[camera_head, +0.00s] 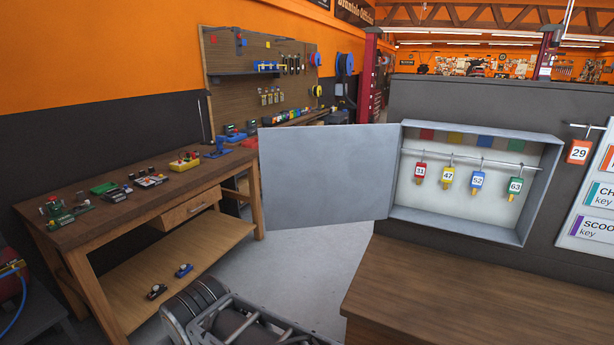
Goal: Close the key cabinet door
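The key cabinet (468,227) is a shallow grey metal box on the dark grey partition at the right. Its door (325,180) is a flat grey panel, hinged on the cabinet's left side. The door stands wide open, swung out to the left. Inside, a rail (465,158) holds several coloured key tags: red 31, yellow 47, blue 52 and green 63. Part of my arm (240,322) shows at the bottom, below the door and apart from it. My gripper's fingers are not visible.
A brown wooden counter (470,305) lies below the cabinet. A wooden workbench (150,200) with small parts stands at the left. A red tag 29 (579,151) hangs on a hook right of the cabinet, beside a white sign board (597,225). Grey floor (300,265) is clear between bench and counter.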

